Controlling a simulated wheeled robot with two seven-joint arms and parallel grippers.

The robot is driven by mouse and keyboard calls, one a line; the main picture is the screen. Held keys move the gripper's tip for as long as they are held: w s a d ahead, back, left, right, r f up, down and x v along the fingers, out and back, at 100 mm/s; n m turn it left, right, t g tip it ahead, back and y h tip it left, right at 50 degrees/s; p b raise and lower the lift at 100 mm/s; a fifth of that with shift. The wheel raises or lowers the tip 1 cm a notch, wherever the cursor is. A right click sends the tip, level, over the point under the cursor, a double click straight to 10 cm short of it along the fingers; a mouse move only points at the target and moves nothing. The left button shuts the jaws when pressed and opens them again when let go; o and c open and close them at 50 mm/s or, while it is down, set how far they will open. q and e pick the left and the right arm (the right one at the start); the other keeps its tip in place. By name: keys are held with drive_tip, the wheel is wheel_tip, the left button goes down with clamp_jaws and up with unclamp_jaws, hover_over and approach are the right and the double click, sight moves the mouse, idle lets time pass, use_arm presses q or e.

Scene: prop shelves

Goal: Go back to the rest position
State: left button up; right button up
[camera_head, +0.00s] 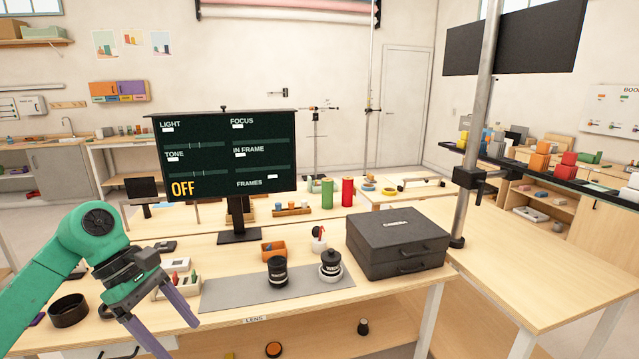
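My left gripper (178,338) is at the lower left, above the front left of the workbench (325,312). Its two purple fingers point downward and stand apart, with nothing visible between them. My green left arm comes in from the left edge and hides part of the bench. My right gripper and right arm are not in view.
A dark monitor (225,152) reading OFF stands behind the grey mat (235,296). A black ring (69,311) lies left. A metal pole (474,130) rises at right.

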use_arm(q)
drive_tip(key=w+d+f+n+t+h, duration=0.5)
drive_tip(key=w+d+f+n+h, duration=0.3)
drive_tip(key=w+n, duration=0.4)
drive_tip(key=w+a+f+n+t+y, duration=0.1)
drive_tip(key=a+f+n+t+y, duration=0.3)
drive_tip(key=f+n, duration=0.75)
drive_tip(key=w+a+f+n+t+y, duration=0.1)
drive_tip(key=a+f+n+t+y, duration=0.3)
drive_tip(key=f+n, duration=0.75)
drive_tip(key=s+a+f+n+g+y, duration=0.2)
drive_tip(key=s+f+n, duration=0.4)
drive_tip(key=s+f, duration=0.45)
drive_tip(key=s+a+f+n+g+y, duration=0.3)
drive_tip(key=s+f+n, duration=0.4)
drive_tip(key=s+f, duration=0.4)
drive_tip(key=s+d+f+n+g, duration=0.1)
drive_tip(key=s+f+n+g, duration=0.2)
drive_tip(key=s, duration=0.9)
drive_tip(key=s+d+f+n+g, duration=0.2)
drive_tip(key=s+f, duration=0.4)
drive_tip(key=s, duration=0.5)
drive_tip(key=shift+s+f+n+g+y, duration=0.15)
drive_tip(key=shift+s+n+g+y, duration=0.2)
drive_tip(key=shift+n+g, duration=0.2)
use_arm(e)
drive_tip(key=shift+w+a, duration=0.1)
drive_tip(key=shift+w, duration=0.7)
use_arm(q)
drive_tip(key=shift+d, duration=0.1)
